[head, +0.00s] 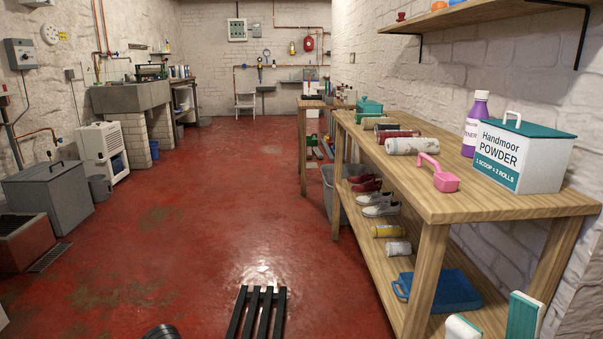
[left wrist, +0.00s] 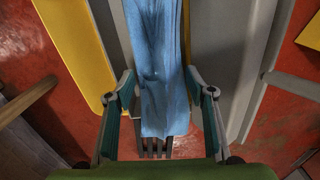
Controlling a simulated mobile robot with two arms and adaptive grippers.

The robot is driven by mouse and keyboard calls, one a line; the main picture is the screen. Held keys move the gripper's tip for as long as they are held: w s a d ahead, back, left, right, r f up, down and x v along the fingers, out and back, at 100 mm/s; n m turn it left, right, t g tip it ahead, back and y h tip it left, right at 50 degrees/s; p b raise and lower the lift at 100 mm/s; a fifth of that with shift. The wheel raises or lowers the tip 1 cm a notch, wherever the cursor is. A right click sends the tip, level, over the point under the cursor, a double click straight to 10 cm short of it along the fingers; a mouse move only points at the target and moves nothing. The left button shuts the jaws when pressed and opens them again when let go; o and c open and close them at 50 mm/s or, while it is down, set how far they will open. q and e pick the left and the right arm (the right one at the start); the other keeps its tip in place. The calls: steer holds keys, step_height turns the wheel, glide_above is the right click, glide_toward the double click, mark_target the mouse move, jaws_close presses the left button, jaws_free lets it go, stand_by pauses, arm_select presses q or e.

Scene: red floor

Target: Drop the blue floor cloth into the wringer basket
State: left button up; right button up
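The blue floor cloth (left wrist: 163,85) hangs as a long strip between the fingers of my left gripper (left wrist: 161,78) in the left wrist view. The cloth's lower end is loose above a dark slatted thing (left wrist: 154,148). In the head view my left gripper and the cloth are out of sight. My right gripper (head: 492,322) shows at the bottom right edge, its two white and teal fingers apart with nothing seen between them. I cannot make out the wringer basket for certain in either view.
A wooden bench (head: 450,205) with bottles, shoes and a powder box (head: 522,152) runs along the right, close to my right gripper. Dark slats (head: 257,312) show at the bottom middle. A grey bin (head: 50,197) stands left. The red floor (head: 215,205) between is clear.

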arm_select(q)
steer(key=shift+o, duration=1.2)
steer(key=shift+r, duration=0.1)
step_height(320, 180, up, 12)
